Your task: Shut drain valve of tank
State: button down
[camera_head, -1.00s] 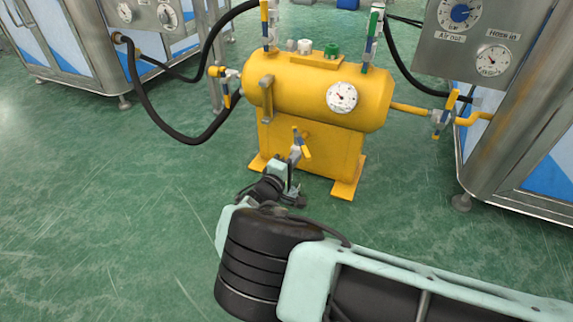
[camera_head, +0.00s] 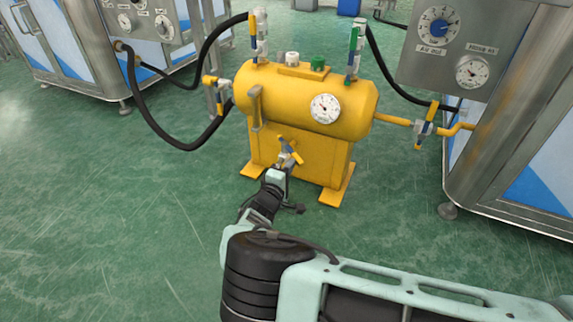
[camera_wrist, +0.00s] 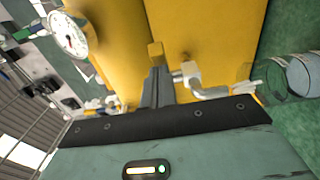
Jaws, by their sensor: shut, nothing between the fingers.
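The yellow tank (camera_head: 305,100) stands on its yellow base on the floor, with a round white gauge (camera_head: 325,108) on its front. The drain valve (camera_head: 291,152) is low at the front, with a slanted yellow and blue handle. My gripper (camera_head: 281,165) is at this valve, partly covering its lower part. In the wrist view my gripper (camera_wrist: 157,82) has its fingers together, close to a yellow handle end (camera_wrist: 155,50). The valve's silver bent pipe (camera_wrist: 195,82) is just right of the fingers. I cannot tell whether the fingers touch the handle.
Another valve (camera_head: 424,128) is on the tank's right pipe, and one (camera_head: 214,92) is on the left. A black hose (camera_head: 150,125) hangs at left. Metal cabinets stand left (camera_head: 75,60) and right (camera_head: 500,150). A clear round object (camera_wrist: 300,75) is at right in the wrist view.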

aim_at(303, 164)
jog(key=d+p, duration=0.2)
jog(key=shift+w+d+r+p, duration=0.2)
jog(key=shift+w+d+p, duration=0.1)
jog(key=shift+w+d, duration=0.1)
jog(key=shift+w+d+p, duration=0.3)
jog(key=shift+d+p, duration=0.25)
jog(key=shift+d, duration=0.15)
jog(key=shift+w+d+f+p, duration=0.2)
jog(key=shift+w+d+p, duration=0.7)
jog(key=shift+d, duration=0.25)
jog(key=shift+w+d, duration=0.15)
jog(key=shift+w, duration=0.05)
